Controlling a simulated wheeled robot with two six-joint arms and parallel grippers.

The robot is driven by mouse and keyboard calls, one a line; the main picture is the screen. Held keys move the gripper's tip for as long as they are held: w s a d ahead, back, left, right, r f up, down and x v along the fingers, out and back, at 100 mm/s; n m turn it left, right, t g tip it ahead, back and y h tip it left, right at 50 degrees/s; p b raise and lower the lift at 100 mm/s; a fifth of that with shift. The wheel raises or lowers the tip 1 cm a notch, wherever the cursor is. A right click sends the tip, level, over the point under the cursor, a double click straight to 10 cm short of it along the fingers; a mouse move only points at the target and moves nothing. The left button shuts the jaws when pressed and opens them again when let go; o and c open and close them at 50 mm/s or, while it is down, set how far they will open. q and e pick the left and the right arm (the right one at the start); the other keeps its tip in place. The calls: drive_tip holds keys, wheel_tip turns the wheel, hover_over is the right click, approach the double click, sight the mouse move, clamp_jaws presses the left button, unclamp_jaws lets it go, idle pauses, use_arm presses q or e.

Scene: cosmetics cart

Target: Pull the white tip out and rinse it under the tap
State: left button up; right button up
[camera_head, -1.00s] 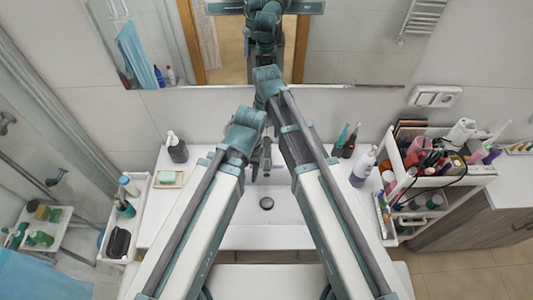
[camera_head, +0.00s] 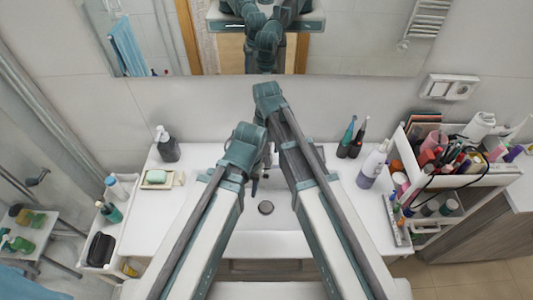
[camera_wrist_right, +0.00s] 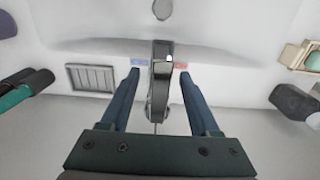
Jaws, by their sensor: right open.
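My right gripper (camera_wrist_right: 160,73) is open in the right wrist view. Its two dark blue fingers stand on either side of the chrome tap (camera_wrist_right: 161,90), with gaps and nothing gripped. In the head view my arms hide most of the tap and the right gripper's fingers. My left gripper cannot be made out there; only its arm shows. I cannot make out a white tip. The sink drain (camera_head: 265,207) shows in the head view, and also at the top of the right wrist view (camera_wrist_right: 162,9).
A soap dispenser (camera_head: 167,146) and soap dish (camera_head: 158,179) are at left. A full cart (camera_head: 487,176) stands at right. The mirror (camera_head: 360,40) is behind.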

drive_tip(key=shift+s+a+f, duration=0.15)
drive_tip(key=shift+s+f, duration=0.05)
drive_tip(key=shift+f, duration=0.05)
drive_tip(key=shift+w, duration=0.1)
clamp_jaws()
idle(1.2)
